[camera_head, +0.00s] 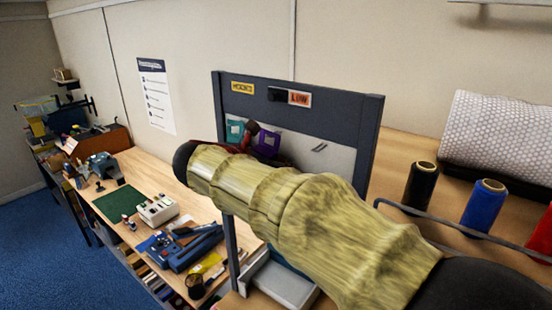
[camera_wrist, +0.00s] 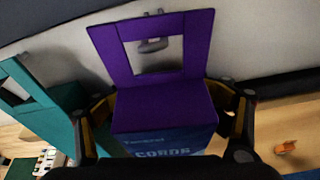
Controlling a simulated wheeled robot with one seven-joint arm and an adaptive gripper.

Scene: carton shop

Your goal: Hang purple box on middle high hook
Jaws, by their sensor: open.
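The purple box (camera_wrist: 165,107) has a header panel with a square window and lettering reading "CORDS" on its blue front. In the wrist view a metal hook (camera_wrist: 152,45) shows through that window; I cannot tell whether the panel rests on it. The purple box also shows on the rack in the head view (camera_head: 268,142). My gripper (camera_wrist: 165,112) is open, with its fingers on either side of the box. In the head view my gripper (camera_head: 246,138) is small and dark in front of the rack, partly covering the box.
A teal box (camera_wrist: 45,110) is close on the left, beside my left finger; it also shows on the rack (camera_head: 235,131). An empty hook (camera_head: 319,147) is to the right on the pale panel. The dark rack frame (camera_head: 370,125) surrounds it. A cluttered bench (camera_head: 145,185) extends left.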

